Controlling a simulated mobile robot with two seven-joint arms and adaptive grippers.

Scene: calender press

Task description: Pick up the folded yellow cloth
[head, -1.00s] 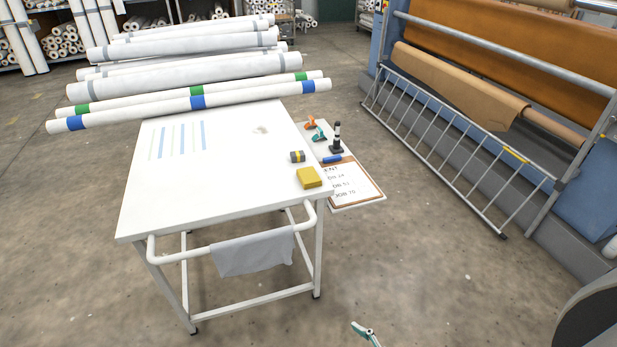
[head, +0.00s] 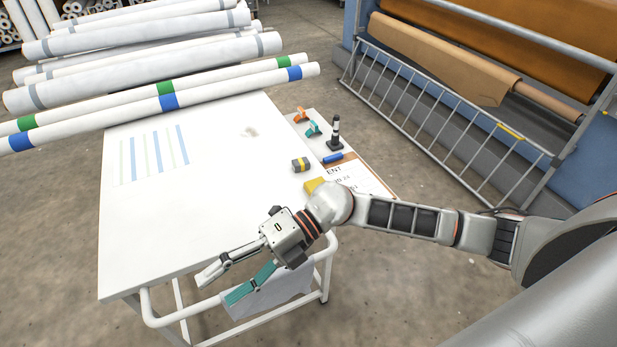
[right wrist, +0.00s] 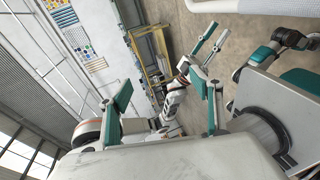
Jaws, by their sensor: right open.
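The folded yellow cloth (head: 314,184) lies on the white table's right front part in the head view. My right arm hides much of it; only a yellow corner shows. My right gripper (head: 217,291) is open and empty over the table's front edge, left of and nearer than the cloth. Its fingers point down-left, away from the cloth. In the right wrist view its two teal-padded fingers (right wrist: 165,98) stand wide apart with nothing between them. The cloth is not visible there. Another gripper, apparently my left (right wrist: 210,45), shows small beyond them; its opening is unclear.
The white table (head: 220,185) has a front rail with a grey cloth (head: 268,297). A grey-yellow roll (head: 301,165) sits beyond the yellow cloth. The side shelf holds clips, a dark post (head: 335,135) and a blue cylinder (head: 333,158). Long rolls (head: 165,102) overhang the table's back.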

